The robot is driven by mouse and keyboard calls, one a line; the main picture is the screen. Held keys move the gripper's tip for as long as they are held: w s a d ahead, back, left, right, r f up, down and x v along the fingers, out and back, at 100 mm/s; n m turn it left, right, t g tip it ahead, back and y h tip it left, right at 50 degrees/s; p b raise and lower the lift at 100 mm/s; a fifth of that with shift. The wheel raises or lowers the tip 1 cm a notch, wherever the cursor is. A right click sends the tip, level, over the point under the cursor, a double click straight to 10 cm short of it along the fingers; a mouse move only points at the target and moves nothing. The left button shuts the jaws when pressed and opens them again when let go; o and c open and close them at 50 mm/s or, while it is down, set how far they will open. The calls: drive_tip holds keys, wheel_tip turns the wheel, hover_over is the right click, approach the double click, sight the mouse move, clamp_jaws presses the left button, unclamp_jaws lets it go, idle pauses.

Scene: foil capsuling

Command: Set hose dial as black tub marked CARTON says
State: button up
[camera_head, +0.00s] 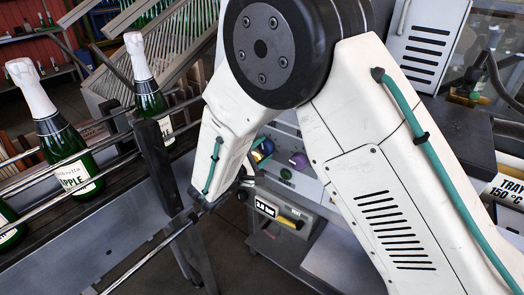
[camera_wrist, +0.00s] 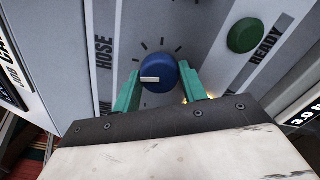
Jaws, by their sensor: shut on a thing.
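The blue hose dial (camera_wrist: 159,74) is in the middle of the wrist view, on a grey panel beside the word HOSE. Its white pointer line points left in that view. Tick marks ring it; their values are not readable. The teal fingers of my gripper (camera_wrist: 160,88) are shut on the dial from both sides. In the head view my arm hides most of the gripper, and a blue knob (camera_head: 262,149) shows beside it. A dark thing with a cut-off label (camera_wrist: 12,55), seemingly starting with CA, is at the wrist view's left edge; I cannot tell if it is the tub.
A green READY button (camera_wrist: 243,35) sits right of the dial. A purple knob (camera_head: 299,160) is on the panel. A box with a 3.0 bar label (camera_head: 265,208) is below. Green bottles (camera_head: 68,160) stand on a railed conveyor at left.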

drive_tip(key=m, duration=1)
drive_tip(key=shift+s+f, duration=0.1)
drive_tip(key=shift+m, duration=0.3)
idle(0.3)
drive_tip(key=o, duration=1)
drive_tip(key=shift+s+a, duration=0.1)
drive_tip(key=v, duration=0.7)
drive_tip(key=shift+s+a, duration=0.2)
drive_tip(key=shift+s, duration=0.05)
